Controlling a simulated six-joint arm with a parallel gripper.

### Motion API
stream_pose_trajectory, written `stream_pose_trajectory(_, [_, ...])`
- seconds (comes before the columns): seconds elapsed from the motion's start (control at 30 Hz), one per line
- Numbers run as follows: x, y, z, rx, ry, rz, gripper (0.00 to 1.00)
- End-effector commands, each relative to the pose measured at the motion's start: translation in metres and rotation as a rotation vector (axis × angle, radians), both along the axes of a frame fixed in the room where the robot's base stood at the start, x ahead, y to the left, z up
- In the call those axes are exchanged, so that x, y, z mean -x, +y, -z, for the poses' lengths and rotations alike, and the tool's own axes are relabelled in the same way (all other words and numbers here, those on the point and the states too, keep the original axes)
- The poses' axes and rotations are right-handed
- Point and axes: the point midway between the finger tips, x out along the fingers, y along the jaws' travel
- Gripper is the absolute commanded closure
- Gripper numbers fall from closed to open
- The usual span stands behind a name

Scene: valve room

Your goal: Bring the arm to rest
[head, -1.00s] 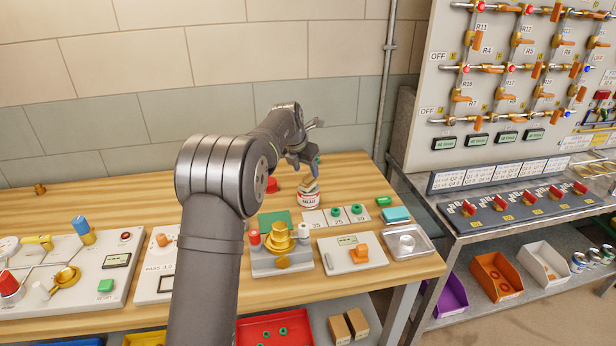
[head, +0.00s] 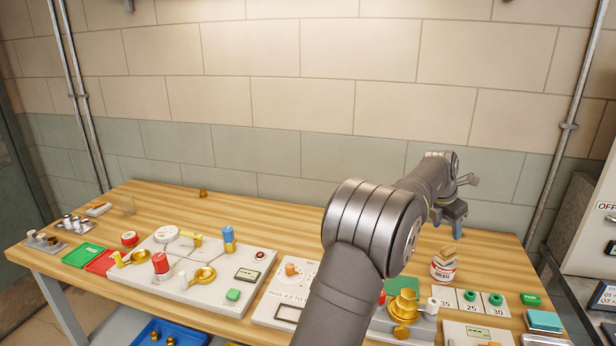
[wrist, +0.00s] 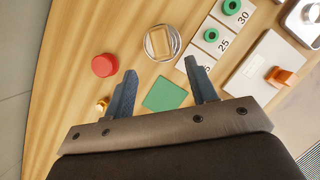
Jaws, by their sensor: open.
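My gripper (head: 458,222) is at the end of my arm over the back right of the wooden bench (head: 270,220), behind the grease can (head: 443,266). In the wrist view, my gripper (wrist: 160,67) is open, with its two blue-grey fingers well apart and nothing between them. Below it lies a green square (wrist: 165,93) on the bench top. The round can (wrist: 161,42) lies beyond the fingertips, apart from them. A red round piece (wrist: 104,65) is beside the left finger. My arm hides part of the bench middle.
A valve panel (head: 190,262) stands at the bench's left-centre. A brass fitting (head: 403,306) is on a stand in front of my arm. The number card (wrist: 218,38) holds green rings. A white panel with an orange knob (wrist: 283,75) is at right. Bare wood lies along the back.

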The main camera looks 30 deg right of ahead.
Motion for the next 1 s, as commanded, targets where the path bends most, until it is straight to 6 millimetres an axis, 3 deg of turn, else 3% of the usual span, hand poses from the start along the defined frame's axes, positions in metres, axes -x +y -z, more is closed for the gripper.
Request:
stream_pose_trajectory(0.57, [0.001,-0.042,0.103,-0.001,0.001,0.002,0.48])
stream_pose_trajectory(0.73, [0.0,-0.042,0.077,0.003,-0.001,0.001,0.48])
stream_pose_trajectory(1.0, [0.0,-0.041,0.063,0.001,0.0,0.0,0.48])
